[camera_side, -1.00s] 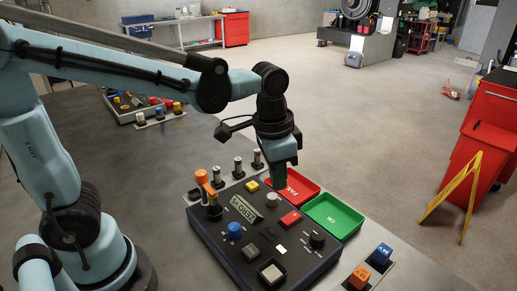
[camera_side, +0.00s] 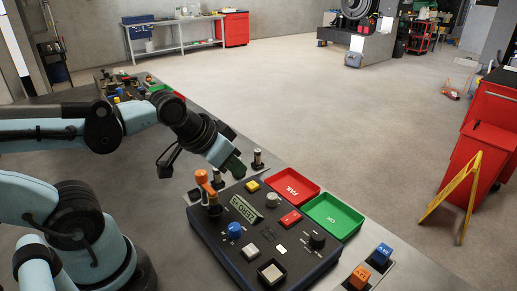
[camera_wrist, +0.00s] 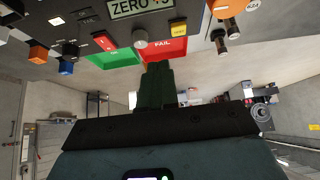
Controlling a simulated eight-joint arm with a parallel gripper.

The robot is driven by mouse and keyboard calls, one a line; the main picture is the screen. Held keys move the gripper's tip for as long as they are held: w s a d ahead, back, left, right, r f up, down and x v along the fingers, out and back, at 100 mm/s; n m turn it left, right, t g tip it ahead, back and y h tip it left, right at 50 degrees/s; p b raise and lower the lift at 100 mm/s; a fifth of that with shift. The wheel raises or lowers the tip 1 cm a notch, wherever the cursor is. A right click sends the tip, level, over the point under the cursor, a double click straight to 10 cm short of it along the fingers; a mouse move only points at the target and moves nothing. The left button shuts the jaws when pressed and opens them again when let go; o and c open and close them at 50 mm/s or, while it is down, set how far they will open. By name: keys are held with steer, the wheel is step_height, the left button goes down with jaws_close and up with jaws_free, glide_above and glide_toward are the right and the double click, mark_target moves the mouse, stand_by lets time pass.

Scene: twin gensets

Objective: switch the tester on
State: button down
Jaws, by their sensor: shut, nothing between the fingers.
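The tester (camera_side: 222,238) is a dark box on the bench, with a display (camera_side: 243,208) whose readable word is ZERO; the display also shows in the wrist view (camera_wrist: 140,7). Its top carries a yellow button (camera_side: 252,186), a grey knob (camera_side: 272,200), a red button (camera_side: 290,218), a blue knob (camera_side: 235,230), a black knob (camera_side: 317,240) and a pale square button (camera_side: 252,250).
A red FAIL tray (camera_side: 292,185) and a green OK tray (camera_side: 333,215) lie behind the tester. An orange cube (camera_side: 360,278) and a blue cube (camera_side: 382,254) sit at the right.

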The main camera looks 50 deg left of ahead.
step_height(320, 180, up, 6)
steer(key=m+g, duration=0.7)
steer(key=m, duration=1.1)
glide_above(295, 215)
steer(key=shift+f, duration=0.1)
step_height(295, 215, down, 14)
steer(key=shift+w+f, duration=0.1)
steer(key=shift+f, duration=0.1)
